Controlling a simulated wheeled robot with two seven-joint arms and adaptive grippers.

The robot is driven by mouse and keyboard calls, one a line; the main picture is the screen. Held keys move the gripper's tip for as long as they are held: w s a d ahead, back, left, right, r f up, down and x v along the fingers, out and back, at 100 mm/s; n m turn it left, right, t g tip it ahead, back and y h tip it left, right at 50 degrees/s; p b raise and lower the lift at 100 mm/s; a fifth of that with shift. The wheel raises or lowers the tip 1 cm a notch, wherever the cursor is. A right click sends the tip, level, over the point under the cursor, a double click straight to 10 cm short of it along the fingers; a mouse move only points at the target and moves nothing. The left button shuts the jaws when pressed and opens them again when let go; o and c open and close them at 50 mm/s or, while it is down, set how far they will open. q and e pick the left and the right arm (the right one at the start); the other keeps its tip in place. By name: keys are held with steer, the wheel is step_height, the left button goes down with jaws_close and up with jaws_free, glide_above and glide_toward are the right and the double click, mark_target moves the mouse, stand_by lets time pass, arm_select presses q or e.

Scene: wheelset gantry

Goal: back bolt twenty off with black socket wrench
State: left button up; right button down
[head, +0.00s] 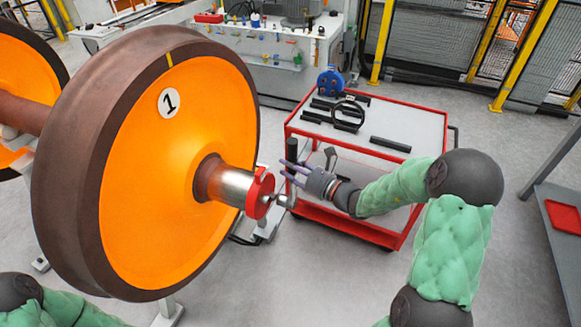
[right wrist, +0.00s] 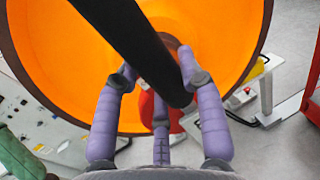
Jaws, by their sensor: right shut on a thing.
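The wheelset's near wheel (head: 175,200) is an orange disc with a brown rim and a "1" label. Its grey axle end (head: 230,186) carries a red ring (head: 258,188). My right gripper (head: 288,171) is shut on the black socket wrench (head: 292,150), whose handle stands about upright. In the right wrist view, the wrench (right wrist: 140,42) passes between my purple fingers. In the head view, its lower metal end is close to the axle end face; I cannot tell whether it sits on a bolt. No bolt number is legible. My left gripper is out of view.
A red-framed cart (head: 420,152) behind my right arm holds several black bars, a black ring (head: 347,113) and a blue round part (head: 330,82). A grey workbench with a red tray (head: 563,217) stands at the right. The floor between them is clear.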

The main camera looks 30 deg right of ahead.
steer(key=shift+w+a+r, duration=0.1)
steer(key=shift+w+a, duration=0.8)
steer(key=shift+w, duration=0.15)
stand_by(0.4)
steer(key=shift+b, duration=0.3)
steer(key=s+a+n+b, duration=0.1)
steer(key=a+n+b, duration=0.1)
steer(key=b, duration=0.1)
steer(key=s+a+b, duration=0.1)
steer(key=b, duration=0.1)
steer(key=shift+s+f+n+y, duration=0.25)
steer(key=shift+s+n+y, duration=0.05)
steer(key=shift+n, duration=0.1)
